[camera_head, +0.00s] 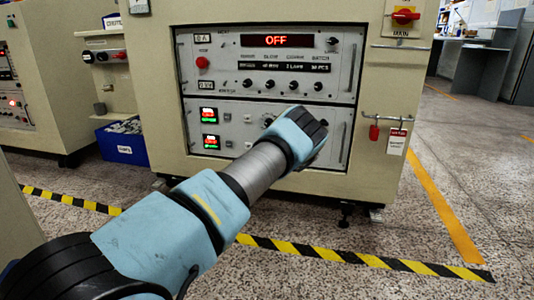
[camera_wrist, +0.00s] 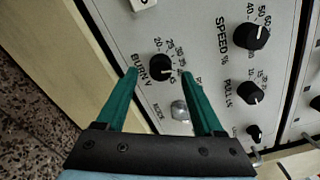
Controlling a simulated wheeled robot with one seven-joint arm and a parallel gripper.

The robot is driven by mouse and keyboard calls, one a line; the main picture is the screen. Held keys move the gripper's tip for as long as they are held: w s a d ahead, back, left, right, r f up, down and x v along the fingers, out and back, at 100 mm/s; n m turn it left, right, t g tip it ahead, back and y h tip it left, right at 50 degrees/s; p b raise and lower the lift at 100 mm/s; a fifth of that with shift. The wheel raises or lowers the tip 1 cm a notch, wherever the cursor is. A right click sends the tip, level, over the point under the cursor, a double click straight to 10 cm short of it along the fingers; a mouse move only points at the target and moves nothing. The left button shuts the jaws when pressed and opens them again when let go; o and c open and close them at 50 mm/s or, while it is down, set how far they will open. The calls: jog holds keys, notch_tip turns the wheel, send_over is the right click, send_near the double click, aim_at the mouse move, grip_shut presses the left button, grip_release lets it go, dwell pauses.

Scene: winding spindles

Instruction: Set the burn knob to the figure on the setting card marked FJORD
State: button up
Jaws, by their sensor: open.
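The burn knob (camera_wrist: 161,67) is a round black knob on a pale panel, with the lettering BURN V and a printed scale around it. Its pointer seems to face right, towards the higher figures, but the exact figure cannot be read. My gripper (camera_wrist: 160,73) is open, with one green finger on either side of the knob in the wrist view. Whether the fingers touch it or stand off the panel cannot be told. In the head view my arm reaches to the lower panel (camera_head: 226,148) and hides the gripper and burn knob. No card legibly marked FJORD shows.
In the wrist view, the speed knob (camera_wrist: 251,36), the pull knob (camera_wrist: 250,93) and a smaller knob (camera_wrist: 254,132) lie to the right. A metal lock-like part (camera_wrist: 180,110) sits just below the burn knob. A red display (camera_head: 276,41) reads OFF. A tag (camera_head: 396,142) hangs at right.

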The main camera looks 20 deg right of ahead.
jog(key=p+v, duration=0.3)
jog(key=v, duration=0.5)
jog(key=shift+s, duration=0.2)
jog(key=shift+a, duration=0.1)
jog(key=w+a+r+n+g+y+p, duration=0.1)
jog(key=a+r+n+y, duration=0.2)
jog(key=a+n, duration=0.25)
jog(key=w+a+r+n+y+p, duration=0.1)
jog(key=a+r+n+y+p, duration=0.1)
jog(key=a+n+y, duration=0.3)
jog(key=s+a+r+n+g+y+p, duration=0.1)
jog(key=s+a+r+n+g+p, duration=0.1)
jog(key=s+a+r+n+g, duration=0.5)
jog(key=s+a+r+n+g+p, duration=0.25)
jog(key=s+r+n, duration=0.2)
jog(key=s, duration=0.55)
jog(key=s+a+r+n+g+p, duration=0.1)
jog(key=s+a+r+n+g, duration=0.25)
jog(key=s, duration=0.55)
jog(key=s+a+r+n+p, duration=0.1)
jog(key=s+a+r+n, duration=0.25)
jog(key=s+r, duration=0.45)
notch_tip(320, 180, up, 36)
jog(key=s+m+p, duration=0.1)
jog(key=p, duration=3.7)
jog(key=shift+s+a, duration=0.15)
jog(key=shift+s, duration=0.2)
